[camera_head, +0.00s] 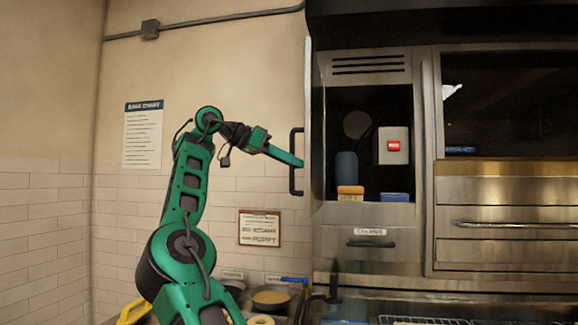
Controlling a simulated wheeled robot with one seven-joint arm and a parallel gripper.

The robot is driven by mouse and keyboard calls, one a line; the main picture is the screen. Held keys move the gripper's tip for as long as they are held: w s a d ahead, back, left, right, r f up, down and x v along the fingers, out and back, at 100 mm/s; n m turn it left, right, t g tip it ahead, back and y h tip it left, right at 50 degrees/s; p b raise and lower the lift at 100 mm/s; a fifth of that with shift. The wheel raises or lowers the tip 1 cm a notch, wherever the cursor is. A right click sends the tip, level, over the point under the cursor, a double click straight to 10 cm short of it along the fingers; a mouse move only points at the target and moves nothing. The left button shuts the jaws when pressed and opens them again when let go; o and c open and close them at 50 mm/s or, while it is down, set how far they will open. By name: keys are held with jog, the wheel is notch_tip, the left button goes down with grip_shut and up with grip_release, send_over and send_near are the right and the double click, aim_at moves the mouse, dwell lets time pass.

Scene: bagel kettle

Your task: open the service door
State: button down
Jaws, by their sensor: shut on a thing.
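The service door (317,125) is a narrow metal panel seen almost edge-on, swung out from the left side of a cabinet. Its black bar handle (293,180) is on its left face. My gripper (298,162), green, reaches from the left and is shut on the handle, near its middle. The cabinet interior (342,110) shows. It holds a dark blue canister (346,168), a white box with a red label (393,146), a yellow-orange block (350,193) and a blue item (394,197).
Below the compartment is a drawer front (370,244) with a black handle. Steel drawers (510,220) stand at the right. A pan (271,299) and a wire rack (424,320) lie low on the counter. The tiled wall (240,190) is behind my arm.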

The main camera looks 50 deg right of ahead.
jog(key=shift+w+a+f, duration=0.1)
jog(key=shift+w, duration=0.4)
jog(key=c, duration=2)
grip_release()
jog(key=shift+c, duration=0.2)
